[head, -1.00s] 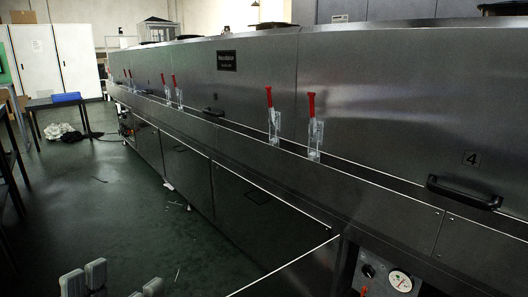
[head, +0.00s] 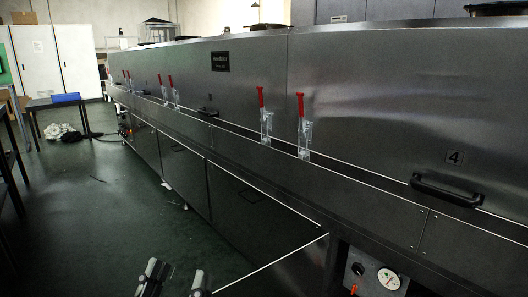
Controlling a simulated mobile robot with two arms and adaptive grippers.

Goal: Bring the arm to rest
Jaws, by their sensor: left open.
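My left gripper (head: 175,278) shows at the bottom edge, left of centre. Only its two grey fingertips are in the picture, standing apart with the dark green floor visible between them. Nothing is held between them. The rest of the left arm is out of the picture below. My right gripper is not in view. The long steel tunnel dryer (head: 370,110) stands to the right of the left gripper, and its lower panels come down close to the fingertips in the picture. I cannot tell the true gap between them.
Several red-handled clamps with clear plates (head: 303,125) stand along the dryer's ledge. A dark table (head: 55,103) and white cabinets (head: 55,60) stand at the far left. The green floor (head: 95,210) is mostly open.

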